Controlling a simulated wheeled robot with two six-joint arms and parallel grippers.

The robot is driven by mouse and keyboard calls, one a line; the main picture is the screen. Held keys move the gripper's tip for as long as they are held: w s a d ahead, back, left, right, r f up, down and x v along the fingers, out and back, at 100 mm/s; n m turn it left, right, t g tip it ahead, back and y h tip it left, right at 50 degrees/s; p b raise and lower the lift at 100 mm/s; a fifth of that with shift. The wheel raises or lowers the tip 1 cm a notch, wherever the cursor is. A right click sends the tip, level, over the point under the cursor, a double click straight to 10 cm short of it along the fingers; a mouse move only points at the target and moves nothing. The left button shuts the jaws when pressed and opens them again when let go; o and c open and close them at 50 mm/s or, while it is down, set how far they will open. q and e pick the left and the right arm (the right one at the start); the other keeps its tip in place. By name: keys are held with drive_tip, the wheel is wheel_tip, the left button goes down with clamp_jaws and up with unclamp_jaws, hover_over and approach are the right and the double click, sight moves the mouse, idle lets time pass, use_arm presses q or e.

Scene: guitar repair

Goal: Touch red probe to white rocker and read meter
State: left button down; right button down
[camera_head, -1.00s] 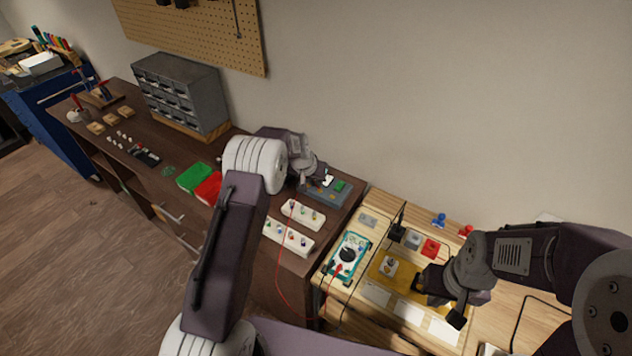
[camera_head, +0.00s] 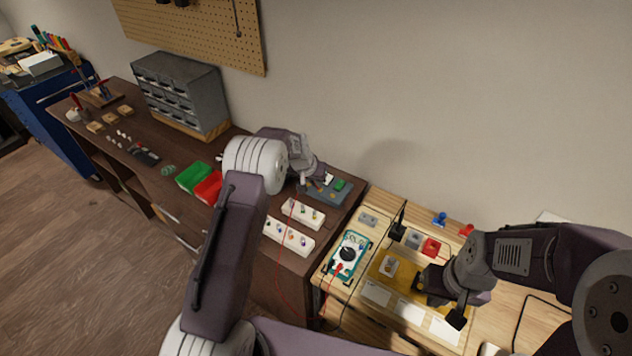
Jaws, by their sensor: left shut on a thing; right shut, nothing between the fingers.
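My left gripper (camera_head: 305,181) is over the left end of a blue-grey board (camera_head: 340,193) on the dark bench, shut on what appears to be the red probe. The probe itself is too small and hidden to make out. Its red lead (camera_head: 279,285) hangs from there over the bench edge to the teal meter (camera_head: 347,255). The meter lies face up on the light wood bench; its reading is too small to make out. A small white piece (camera_head: 328,179), possibly the white rocker, is on the board beside my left gripper; contact cannot be told. My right gripper (camera_head: 437,298) is shut and empty above the yellow mat (camera_head: 386,272).
Two white strips (camera_head: 289,236) with small parts lie in front of the board. Green (camera_head: 194,177) and red (camera_head: 209,187) bins stand left of my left arm. Grey and red blocks (camera_head: 431,247) stand behind the yellow mat. A drawer cabinet (camera_head: 180,93) stands at the back.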

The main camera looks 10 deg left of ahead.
use_arm(q)
drive_tip(key=shift+f+b, duration=0.3)
idle(2.4)
drive_tip(key=shift+r, duration=0.1)
wheel_tip(320, 180, up, 6)
drive_tip(key=p, duration=0.4)
idle(0.3)
